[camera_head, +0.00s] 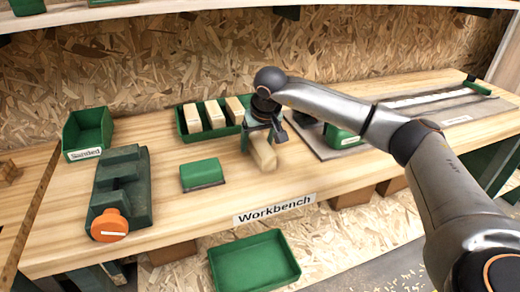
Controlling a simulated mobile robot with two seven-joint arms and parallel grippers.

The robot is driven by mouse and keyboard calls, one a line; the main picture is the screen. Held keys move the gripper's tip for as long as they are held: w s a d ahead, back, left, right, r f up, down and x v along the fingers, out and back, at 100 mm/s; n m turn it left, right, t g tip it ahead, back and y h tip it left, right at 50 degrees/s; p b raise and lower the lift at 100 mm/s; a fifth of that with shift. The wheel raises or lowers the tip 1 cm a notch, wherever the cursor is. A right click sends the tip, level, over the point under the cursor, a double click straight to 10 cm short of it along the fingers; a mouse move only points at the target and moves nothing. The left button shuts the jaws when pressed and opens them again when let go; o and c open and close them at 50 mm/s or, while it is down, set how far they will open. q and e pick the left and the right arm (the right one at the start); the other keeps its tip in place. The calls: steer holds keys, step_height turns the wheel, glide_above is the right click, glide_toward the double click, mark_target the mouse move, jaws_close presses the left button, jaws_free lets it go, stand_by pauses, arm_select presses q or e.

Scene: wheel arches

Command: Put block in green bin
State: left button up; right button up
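A pale wooden block (263,153) is in my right gripper (262,133). The gripper points down over the workbench and its fingers are around the block's upper part. The block is tilted, with its lower end towards the bench's front; I cannot tell whether it touches the bench top. A green bin labelled "Sanded" (76,143) stands at the back left of the bench. A second green bin (253,262), empty, lies below the bench's front edge. My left gripper is not in view.
The workbench (170,217) carries a green tray (184,130) with three wooden blocks, a dark green vise (128,177) with an orange knob, and a green sanding block (202,174). A green-and-grey tool (341,136) stands right of my gripper. The bench's front middle is clear.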

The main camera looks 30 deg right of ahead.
jaws_close()
stand_by(0.4)
